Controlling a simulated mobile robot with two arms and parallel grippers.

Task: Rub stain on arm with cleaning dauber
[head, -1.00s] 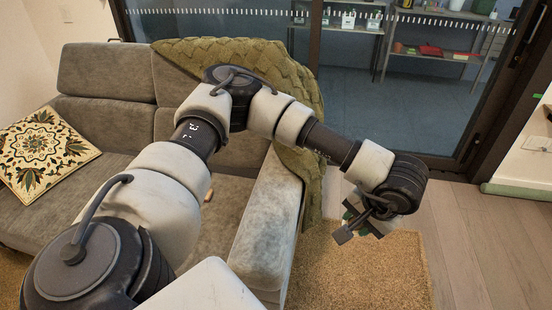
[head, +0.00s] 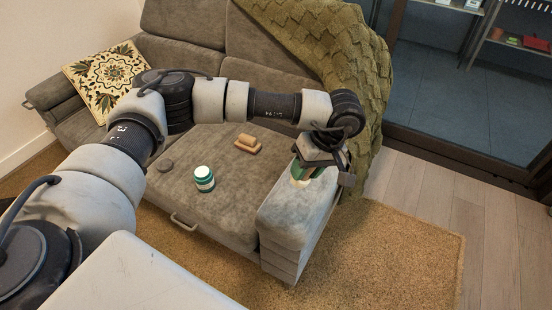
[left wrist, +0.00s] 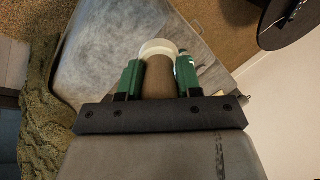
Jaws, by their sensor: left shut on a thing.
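My left gripper (head: 304,172) hangs over the sofa's near armrest (head: 290,215), low and close to its top. In the left wrist view its green fingers (left wrist: 160,72) are shut on the cleaning dauber (left wrist: 158,80), which has a brown handle and a round white end. In the head view only the pale end of the dauber (head: 299,183) shows under the fingers. I cannot tell whether it touches the armrest. The grey armrest also fills much of the upper left wrist view (left wrist: 100,60). I cannot clearly make out the stain. My right gripper is not in view.
A patterned cushion (head: 107,80) and green throw (head: 345,60) are behind. The rug (head: 410,250) is clear beyond the armrest.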

